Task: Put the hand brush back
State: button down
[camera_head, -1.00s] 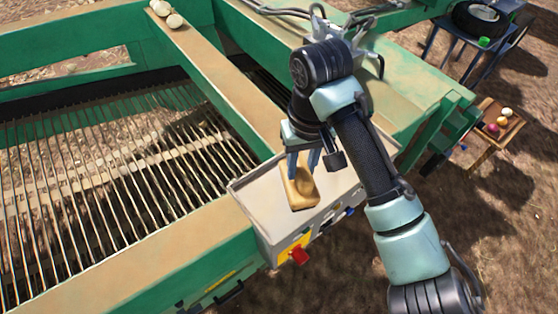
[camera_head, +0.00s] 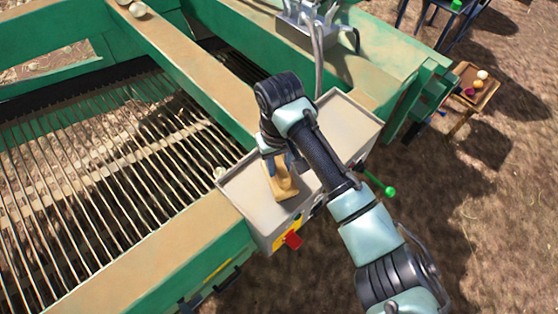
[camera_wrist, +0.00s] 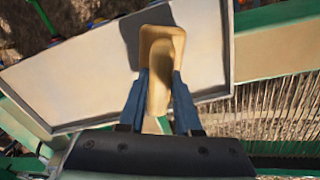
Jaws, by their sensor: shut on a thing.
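The hand brush (camera_head: 283,187) is a tan wooden piece, seen over a shallow grey metal tray (camera_head: 240,189) on the side of the green machine. My gripper (camera_head: 281,165) is shut on the brush from above. In the wrist view the two blue fingers of my gripper (camera_wrist: 160,88) clasp the sides of the brush (camera_wrist: 159,55). The tray (camera_wrist: 205,40) is behind it there. I cannot tell whether the underside of the brush touches the tray; bristles are not visible.
A red knob (camera_head: 292,240) and a green-knobbed lever (camera_head: 390,191) stick out by the tray. A bar screen (camera_head: 110,180) lies left, beside a tan beam (camera_head: 190,75). A grey lever block (camera_head: 310,30) stands behind. The tray's right part is bare. A wooden crate (camera_head: 475,88) with onions stands far right.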

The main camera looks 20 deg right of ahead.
jog(key=c, duration=0.6)
grip_release()
jog(key=shift+f, duration=0.1)
notch_tip(320, 180, up, 12)
jog(key=w+a+r+n+t+y, duration=0.1)
jog(key=w+a+r+n+t, duration=0.1)
jog(key=w+a+r+t, duration=0.45)
jog(key=w+a+r+n+t+y, duration=0.1)
jog(key=w+a+r+t, duration=0.2)
jog(key=r, duration=0.5)
jog(key=w+a+r+t+y, duration=0.1)
jog(key=a+r+t, duration=0.2)
jog(key=a+r, duration=0.35)
jog(key=w+a+r+n+t+y, duration=0.1)
jog(key=w+a+r+t, duration=0.2)
jog(key=r, duration=0.5)
jog(key=s+d+r+m+t+h, duration=0.1)
jog(key=s+d+r+t+h, duration=0.1)
jog(key=s+r+t, duration=0.4)
jog(key=s+d+r+m+t+h, duration=0.2)
jog(key=s+r+t, duration=0.4)
jog(key=s+r, duration=0.6)
notch_tip(320, 180, up, 3)
jog(key=shift+s+d+f+m+b, duration=0.15)
jog(key=shift+s+d+m+b, duration=0.2)
jog(key=shift+d, duration=0.2)
